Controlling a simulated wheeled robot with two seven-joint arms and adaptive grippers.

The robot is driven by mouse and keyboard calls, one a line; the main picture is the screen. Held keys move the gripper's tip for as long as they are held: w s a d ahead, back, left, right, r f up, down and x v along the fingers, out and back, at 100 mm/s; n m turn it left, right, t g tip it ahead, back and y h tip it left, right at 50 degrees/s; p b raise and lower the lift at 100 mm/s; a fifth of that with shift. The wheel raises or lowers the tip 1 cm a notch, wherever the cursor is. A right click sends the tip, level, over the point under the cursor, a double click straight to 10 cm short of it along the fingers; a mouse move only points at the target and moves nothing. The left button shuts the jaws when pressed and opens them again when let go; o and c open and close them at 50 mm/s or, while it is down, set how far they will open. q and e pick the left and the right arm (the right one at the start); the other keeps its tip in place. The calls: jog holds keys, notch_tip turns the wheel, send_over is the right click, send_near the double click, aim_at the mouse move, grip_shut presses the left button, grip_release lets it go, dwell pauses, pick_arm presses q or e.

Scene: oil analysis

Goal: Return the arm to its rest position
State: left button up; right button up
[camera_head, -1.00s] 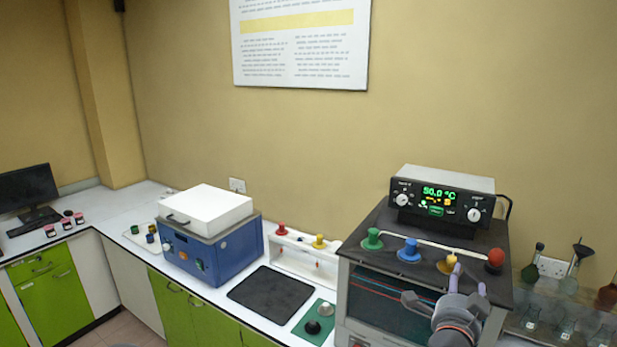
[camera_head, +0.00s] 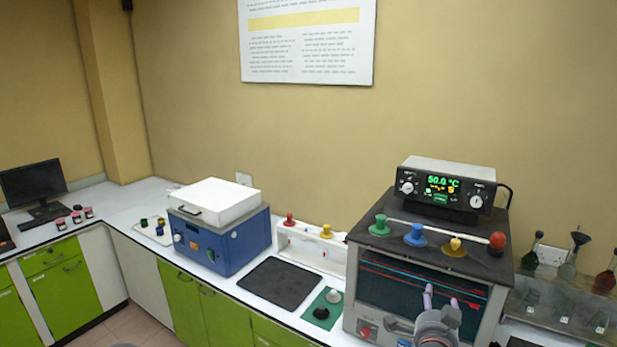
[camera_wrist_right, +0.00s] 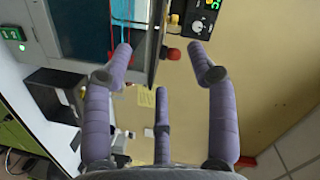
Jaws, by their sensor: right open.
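My right gripper (camera_head: 440,300) is in front of the glass front of the grey bath unit (camera_head: 350,290), low in the head view. In the right wrist view its purple fingers (camera_wrist_right: 165,62) are spread wide with nothing between them. The bath's controller (camera_head: 446,186) on top reads 50.0 °C. Green (camera_head: 380,226), blue (camera_head: 415,236), yellow (camera_head: 455,245) and red (camera_head: 497,242) stoppers stand on the bath's dark top. My left gripper is not in view.
A blue machine (camera_head: 225,240) with a white lid stands left of a dark mat (camera_head: 281,282). A white rack (camera_head: 310,250) with red and yellow knobs is behind the mat. Flasks (camera_head: 570,258) stand at the right. A monitor (camera_head: 32,183) is at the far left.

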jog(key=s+a+f+n+g+y+b, duration=0.1)
jog(key=a+f+n+g+y+b, duration=0.15)
jog(key=f, duration=0.95)
jog(key=s+a+f+n+g+y+b, duration=0.2)
jog(key=a+f+n, duration=0.15)
jog(key=f, duration=0.95)
jog(key=s+a+f+n+g+y+b, duration=0.15)
jog(key=a+f, duration=0.25)
jog(key=f, duration=0.8)
jog(key=s+a+f+n+g+y+b, duration=0.2)
jog(key=s+a+f+g, duration=0.2)
jog(key=s+f, duration=0.7)
jog(key=s+a+f+n+g+y+b, duration=0.2)
jog(key=s+a+f+n+g+b, duration=0.1)
jog(key=s+f, duration=0.8)
jog(key=shift+s+a+f+g+y, duration=0.25)
jog(key=shift+a+f+g+y, duration=0.15)
jog(key=shift+a+f+g, duration=0.5)
jog(key=shift+a+r, duration=0.2)
jog(key=shift+a, duration=0.05)
